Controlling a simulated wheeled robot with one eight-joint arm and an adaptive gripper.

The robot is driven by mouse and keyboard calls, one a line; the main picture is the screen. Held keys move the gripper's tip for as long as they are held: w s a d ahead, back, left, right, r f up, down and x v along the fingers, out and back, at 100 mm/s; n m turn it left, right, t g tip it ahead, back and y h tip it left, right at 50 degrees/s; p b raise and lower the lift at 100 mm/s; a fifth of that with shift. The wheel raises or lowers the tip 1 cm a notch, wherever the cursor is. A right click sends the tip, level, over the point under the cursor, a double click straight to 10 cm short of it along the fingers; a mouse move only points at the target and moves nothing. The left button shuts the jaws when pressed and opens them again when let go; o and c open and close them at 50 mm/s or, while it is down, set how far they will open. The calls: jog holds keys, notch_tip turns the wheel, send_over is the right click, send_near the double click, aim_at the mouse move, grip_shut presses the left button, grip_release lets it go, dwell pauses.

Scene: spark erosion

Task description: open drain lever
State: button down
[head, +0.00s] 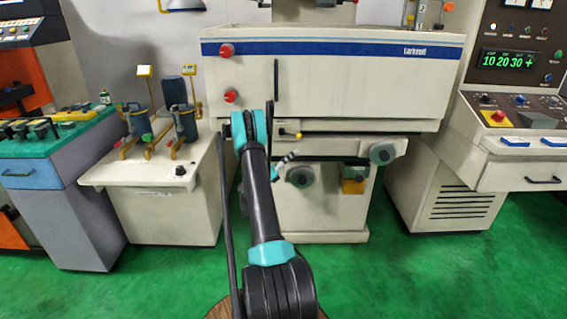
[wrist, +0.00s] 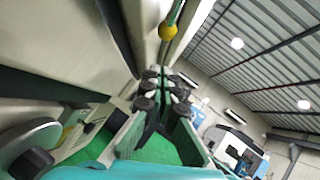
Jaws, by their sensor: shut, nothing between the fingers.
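The lever with a yellow ball knob (head: 298,135) sits on the front of the white machine, below the tank, just right of my arm. I take it to be the drain lever. In the wrist view its yellow ball (wrist: 168,31) hangs on a thin green-tinted rod at the top, beside the machine's pale edge. My gripper (wrist: 167,76) is in the middle of the wrist view, shut and empty. The ball appears above the fingertips in that picture, apart from them.
The white machine (head: 345,75) has red knobs on the left and a black vertical handle (head: 276,85). Handwheels (head: 383,153) stick out below the tank. A pump bench (head: 150,170) stands left and a control cabinet (head: 455,160) right. Green floor is clear in front.

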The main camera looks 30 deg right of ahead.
aim_at(290, 134)
jog(key=shift+w+d+r, duration=0.2)
jog(key=shift+w+r, duration=0.05)
jog(key=shift+r, duration=0.35)
jog(key=shift+w+d+r, duration=0.2)
jog(key=shift+r, duration=0.35)
jog(key=shift+w+d+r, duration=0.2)
jog(key=shift+w+r, duration=0.05)
jog(key=shift+r, duration=0.35)
jog(key=shift+r, duration=0.1)
jog(key=shift+w+d+r, duration=0.1)
jog(key=shift+d+r, duration=0.15)
jog(key=shift+r, duration=0.25)
jog(key=shift+f, duration=0.1)
